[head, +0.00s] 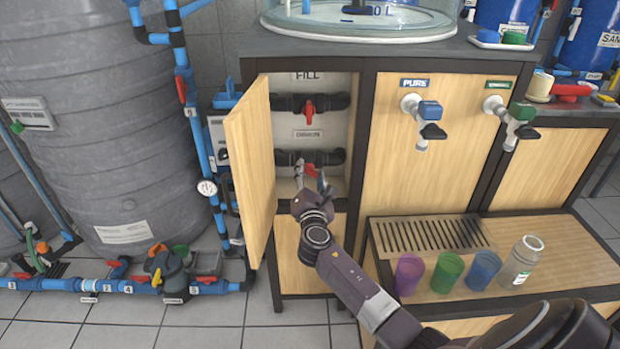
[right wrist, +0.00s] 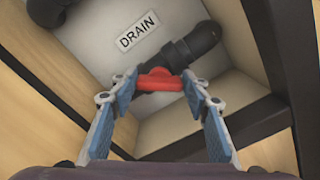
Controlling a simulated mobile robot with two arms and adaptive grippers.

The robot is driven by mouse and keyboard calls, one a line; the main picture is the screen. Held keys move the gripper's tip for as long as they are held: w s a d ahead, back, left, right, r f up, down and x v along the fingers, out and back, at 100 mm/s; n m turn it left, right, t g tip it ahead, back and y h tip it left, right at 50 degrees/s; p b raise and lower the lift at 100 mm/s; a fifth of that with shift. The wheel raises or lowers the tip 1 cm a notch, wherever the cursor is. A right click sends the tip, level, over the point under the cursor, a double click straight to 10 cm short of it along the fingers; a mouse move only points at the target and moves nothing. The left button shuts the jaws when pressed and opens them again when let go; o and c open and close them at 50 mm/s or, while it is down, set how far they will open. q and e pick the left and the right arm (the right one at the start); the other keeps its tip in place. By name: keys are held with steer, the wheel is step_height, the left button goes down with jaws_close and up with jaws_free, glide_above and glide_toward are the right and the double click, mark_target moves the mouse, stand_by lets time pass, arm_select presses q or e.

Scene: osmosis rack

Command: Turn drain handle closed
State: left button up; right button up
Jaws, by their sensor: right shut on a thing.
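The red drain handle (right wrist: 160,81) sits on a black pipe below the DRAIN label (right wrist: 139,31) in the right wrist view. In the head view the drain handle (head: 311,170) is partly hidden by my right gripper (head: 310,178), inside the open cabinet. My right gripper's fingers (right wrist: 160,92) are on either side of the handle, shut on it near the tips. The handle lies roughly crosswise between the fingers. My left gripper is not in view.
The cabinet door (head: 251,160) stands open left of my right arm. A red FILL handle (head: 308,112) sits on the pipe above. To the right, several cups and a bottle (head: 521,262) stand on the wooden ledge below two taps.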

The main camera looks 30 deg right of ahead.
steer(key=m+b, duration=0.1)
steer(key=m, duration=0.2)
steer(key=m+b, duration=0.2)
steer(key=m, duration=0.2)
steer(key=shift+d+f, duration=0.1)
steer(key=shift+f, duration=0.1)
steer(key=shift+m+b, duration=0.45)
steer(key=shift+m, duration=0.05)
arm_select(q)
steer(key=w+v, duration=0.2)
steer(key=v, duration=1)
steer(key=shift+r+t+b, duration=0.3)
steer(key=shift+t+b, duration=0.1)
arm_select(e)
steer(key=shift+m, duration=1.1)
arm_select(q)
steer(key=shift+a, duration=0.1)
arm_select(e)
steer(key=o, duration=1.2)
steer(key=shift+c, duration=0.2)
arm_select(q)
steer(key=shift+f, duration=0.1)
arm_select(e)
steer(key=shift+s+a, duration=0.25)
steer(key=shift+s, duration=0.2)
steer(key=v, duration=1.1)
